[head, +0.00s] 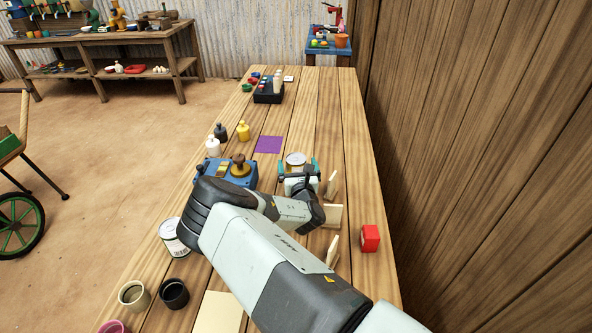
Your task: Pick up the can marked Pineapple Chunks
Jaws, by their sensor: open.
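One can (296,159) stands on the wooden table just beyond my gripper, with its pale round top showing; its side is mostly hidden by the gripper. My gripper (299,169) is open, with teal fingers to the left and right of this can; I cannot tell whether they touch it. A second can (174,240), with a pale label and some green, stands at the left of the table, partly behind my arm. The writing on both cans is too small or hidden to read, so I cannot tell which is marked Pineapple Chunks.
A blue device (210,171) with a brown knob stands left of my gripper. A red block (370,238) and wooden pieces (332,216) are on the right. Cups (174,293) stand at the near left.

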